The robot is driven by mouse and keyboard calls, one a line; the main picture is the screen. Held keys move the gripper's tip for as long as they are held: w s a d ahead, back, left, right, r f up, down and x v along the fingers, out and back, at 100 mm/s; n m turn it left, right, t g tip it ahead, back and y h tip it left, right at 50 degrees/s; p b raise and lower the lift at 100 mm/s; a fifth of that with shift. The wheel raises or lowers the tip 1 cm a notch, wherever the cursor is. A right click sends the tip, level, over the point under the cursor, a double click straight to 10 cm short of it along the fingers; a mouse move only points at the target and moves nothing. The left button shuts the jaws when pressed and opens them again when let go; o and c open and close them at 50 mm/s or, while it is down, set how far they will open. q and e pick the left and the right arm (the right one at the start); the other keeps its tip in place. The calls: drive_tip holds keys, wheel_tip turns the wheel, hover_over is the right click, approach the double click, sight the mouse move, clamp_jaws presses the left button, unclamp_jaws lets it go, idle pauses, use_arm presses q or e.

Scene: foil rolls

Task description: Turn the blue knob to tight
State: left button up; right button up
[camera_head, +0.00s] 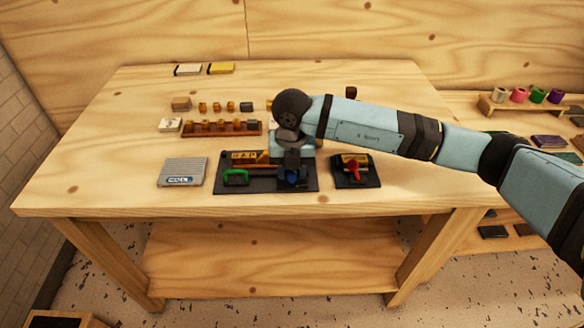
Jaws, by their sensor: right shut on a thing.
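The blue knob (292,178) shows as a small blue patch on the right part of a black base plate (262,186) near the table's front edge. My right gripper (291,173) comes down over it from above and is shut on it. The gripper and wrist hide most of the knob, and any marking of its setting cannot be made out. A green handle (236,176) stands on the left part of the same plate. My left gripper is not in view.
A black plate with a red lever (353,168) stands just right of the knob's plate. A grey ribbed box (183,171) lies to the left. A wooden rack (221,128) with several small rolls stands behind. The table's left front is bare.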

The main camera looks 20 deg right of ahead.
drive_tip(key=shift+m, duration=1.2)
drive_tip(key=o, duration=0.9)
wheel_tip(320, 180, up, 14)
drive_tip(key=shift+f, duration=0.1)
